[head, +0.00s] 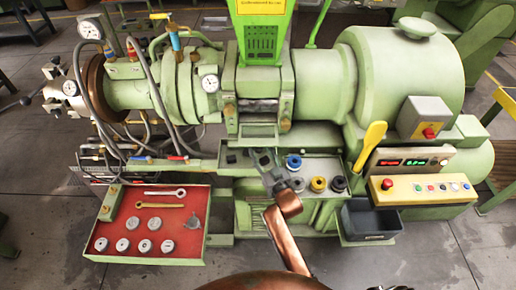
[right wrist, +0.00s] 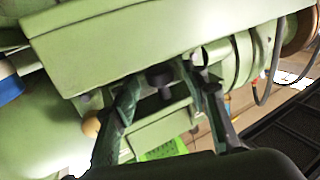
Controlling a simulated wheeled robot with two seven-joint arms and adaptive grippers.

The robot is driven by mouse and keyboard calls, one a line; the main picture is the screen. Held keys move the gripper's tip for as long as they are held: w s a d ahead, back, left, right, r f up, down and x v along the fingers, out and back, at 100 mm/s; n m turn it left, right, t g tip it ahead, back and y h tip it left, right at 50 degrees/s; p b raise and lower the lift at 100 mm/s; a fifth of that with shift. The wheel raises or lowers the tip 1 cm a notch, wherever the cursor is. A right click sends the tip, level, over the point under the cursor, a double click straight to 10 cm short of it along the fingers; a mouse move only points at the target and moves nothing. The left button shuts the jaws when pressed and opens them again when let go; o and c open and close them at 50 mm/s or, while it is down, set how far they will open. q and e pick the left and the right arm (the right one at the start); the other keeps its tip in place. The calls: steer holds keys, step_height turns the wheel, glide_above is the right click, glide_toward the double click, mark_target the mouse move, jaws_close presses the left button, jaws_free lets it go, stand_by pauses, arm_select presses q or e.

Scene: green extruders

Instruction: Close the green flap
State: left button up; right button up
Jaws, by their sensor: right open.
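A green plate (head: 258,130) that looks like the flap shows in the head view, lowered below a metal-faced opening (head: 258,105) in the middle of the green extruder. Its exact tilt is hard to tell. My right gripper (head: 264,158) is just in front of and below this plate, open and empty. In the right wrist view its dark fingers (right wrist: 163,95) stand apart, with a smaller green plate (right wrist: 160,128) beyond them. A broad green panel (right wrist: 150,45) fills the top there; I cannot tell which part it is. My left gripper is not in view.
Blue, yellow and dark spools (head: 318,184) stand on the shelf right of my gripper. A red tray (head: 120,222) with tools and metal discs is at left. A control panel (head: 422,189) and grey bin (head: 368,217) are at right.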

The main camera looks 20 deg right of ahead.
steer(key=shift+w+a, duration=0.1)
steer(key=shift+w, duration=0.95)
steer(key=c, duration=0.6)
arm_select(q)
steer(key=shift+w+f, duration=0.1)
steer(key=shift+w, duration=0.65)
arm_select(e)
jaws_close()
